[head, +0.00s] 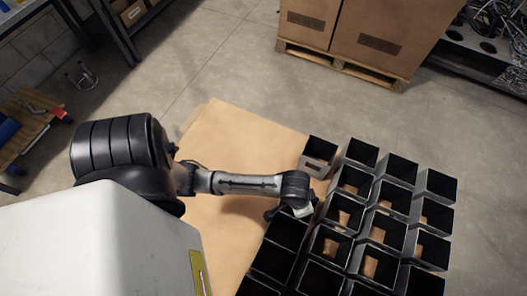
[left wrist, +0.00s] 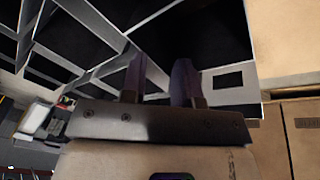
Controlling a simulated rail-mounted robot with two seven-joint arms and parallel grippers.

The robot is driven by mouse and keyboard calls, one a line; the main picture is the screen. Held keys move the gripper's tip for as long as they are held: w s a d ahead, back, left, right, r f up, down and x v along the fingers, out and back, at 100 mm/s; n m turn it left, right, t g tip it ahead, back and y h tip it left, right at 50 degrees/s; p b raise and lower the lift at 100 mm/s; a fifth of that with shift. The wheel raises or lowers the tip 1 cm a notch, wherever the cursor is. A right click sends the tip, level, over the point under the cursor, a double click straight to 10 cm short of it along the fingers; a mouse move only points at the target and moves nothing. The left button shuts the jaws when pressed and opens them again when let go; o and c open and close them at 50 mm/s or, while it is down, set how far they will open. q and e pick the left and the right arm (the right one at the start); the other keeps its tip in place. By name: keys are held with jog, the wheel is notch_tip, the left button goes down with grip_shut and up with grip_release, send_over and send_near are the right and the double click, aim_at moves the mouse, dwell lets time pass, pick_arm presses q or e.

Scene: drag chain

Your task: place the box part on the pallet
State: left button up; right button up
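The box parts are dark, open-topped square boxes, several with a rectangular window in a wall. They stand in rows on a brown sheet (head: 225,150) in the head view; the pallet under it is hidden. One box part (head: 318,153) stands at the far left end of the rows. Another box part (head: 287,232) is just below my left gripper (head: 288,212), whose fingers are hard to make out there. In the left wrist view the left gripper's fingers (left wrist: 160,78) are apart, with box walls close beyond them and a windowed wall (left wrist: 228,78) to their right. My right gripper is not in view.
The left half of the brown sheet is bare. Large cartons (head: 365,35) stand on a wooden pallet (head: 340,65) at the back. A rack with cables (head: 490,25) is at the back right, and shelving (head: 125,25) at the back left. Grey floor lies between.

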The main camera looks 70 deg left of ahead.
pick_arm(q)
jog(key=s+a+r+m, duration=0.1)
jog(key=s+a+r, duration=0.1)
jog(key=s, duration=0.3)
jog(key=s+a+r+m+t+y, duration=0.1)
jog(key=s+r, duration=0.1)
jog(key=s, duration=0.4)
jog(key=shift+s+a+r+y, duration=0.15)
jog(key=shift+a+r+y, duration=0.15)
jog(key=shift+a+r, duration=0.1)
dwell(0.6)
